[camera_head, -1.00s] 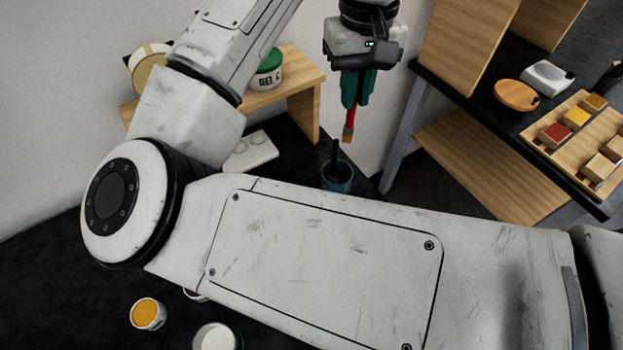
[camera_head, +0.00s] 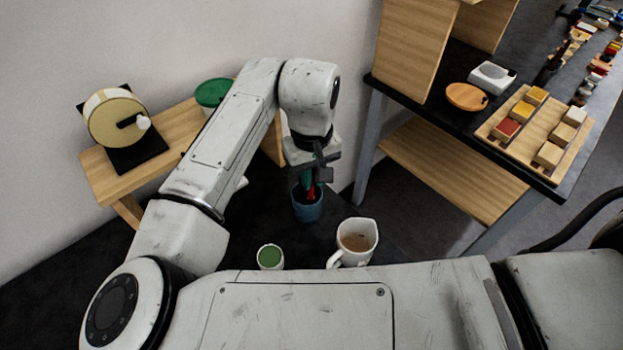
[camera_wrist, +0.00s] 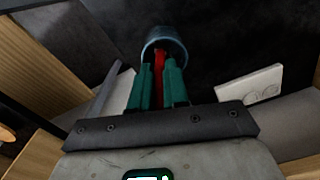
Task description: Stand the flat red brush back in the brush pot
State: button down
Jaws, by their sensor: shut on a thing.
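The blue brush pot (camera_head: 307,211) stands on the dark surface below my gripper, and its round mouth shows in the wrist view (camera_wrist: 165,36). My gripper (camera_head: 308,182) points down at the pot, its teal fingers (camera_wrist: 158,84) shut on the flat red brush (camera_head: 312,191). The red part shows between the fingers in the wrist view (camera_wrist: 160,62) and runs down into the pot's mouth. The brush's lower end is hidden inside or behind the rim. I cannot tell how deep it reaches.
A white mug (camera_head: 357,243) with brown liquid and a green paint jar (camera_head: 270,257) stand near the pot. A wooden bench (camera_head: 180,140) holds a wheel-like device (camera_head: 117,120) and a green-lidded tub (camera_head: 213,92). A dark table (camera_head: 480,115) with color blocks is at right.

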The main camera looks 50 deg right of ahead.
jog(key=shift+f, duration=0.95)
jog(key=shift+f, duration=0.15)
jog(key=c, duration=1.1)
grip_release()
notch_tip(320, 180, up, 12)
jog(key=shift+r+b, duration=0.2)
jog(key=shift+b, duration=0.15)
